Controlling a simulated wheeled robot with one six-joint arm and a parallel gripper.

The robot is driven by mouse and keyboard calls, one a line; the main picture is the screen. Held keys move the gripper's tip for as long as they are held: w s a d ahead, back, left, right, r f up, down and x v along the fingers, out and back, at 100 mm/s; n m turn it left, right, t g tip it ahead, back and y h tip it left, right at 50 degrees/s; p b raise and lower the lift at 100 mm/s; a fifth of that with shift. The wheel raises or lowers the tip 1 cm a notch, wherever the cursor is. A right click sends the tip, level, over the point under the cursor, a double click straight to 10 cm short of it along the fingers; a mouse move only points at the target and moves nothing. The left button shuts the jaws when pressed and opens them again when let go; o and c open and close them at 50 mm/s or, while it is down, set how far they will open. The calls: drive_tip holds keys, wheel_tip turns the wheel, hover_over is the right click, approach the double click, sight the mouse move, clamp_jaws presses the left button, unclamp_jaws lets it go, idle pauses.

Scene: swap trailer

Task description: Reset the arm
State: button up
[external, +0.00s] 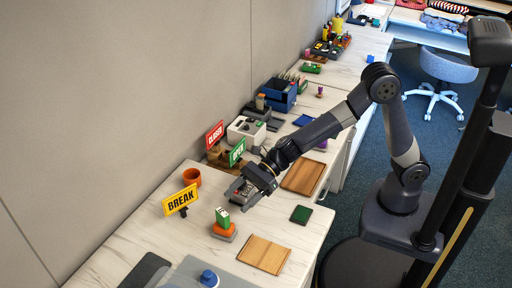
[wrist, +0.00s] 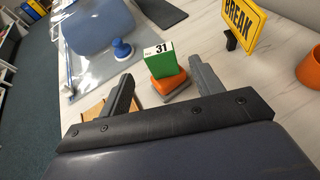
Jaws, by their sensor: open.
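My gripper (external: 252,190) is above the wooden counter (external: 140,215), reaching in from the right in the external view. In the wrist view my gripper (wrist: 157,88) shows its two fingers well apart, with nothing held between them. Beyond the fingertips stands a green block (wrist: 165,60) with a white "31" label on an orange piece (wrist: 168,86) over a grey base. In the external view the green block (external: 222,217) stands below and left of my gripper, apart from it.
A yellow BREAK sign (external: 180,200) and an orange cup (external: 192,178) stand to the left. Red CLOSED (external: 215,135) and green OPEN (external: 238,152) signs stand behind my gripper. Wooden boards (external: 263,254) (external: 303,177) and a dark green square (external: 301,214) lie flat nearby.

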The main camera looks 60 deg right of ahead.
drive_tip(key=x, duration=0.9)
drive_tip(key=shift+a+f+p, duration=0.15)
drive_tip(key=shift+f+p, duration=0.05)
drive_tip(key=shift+p, duration=0.2)
wheel_tip(320, 180, up, 10)
drive_tip(key=p, duration=0.3)
drive_tip(key=n+g+b, duration=0.2)
drive_tip(key=b, duration=0.4)
hover_over(279, 238)
wheel_tip(279, 238, down, 5)
wheel_tip(279, 238, down, 10)
drive_tip(key=shift+r+b, duration=0.1)
drive_tip(key=shift+b, duration=1.15)
drive_tip(key=shift+v, duration=1)
drive_tip(key=shift+y, duration=0.3)
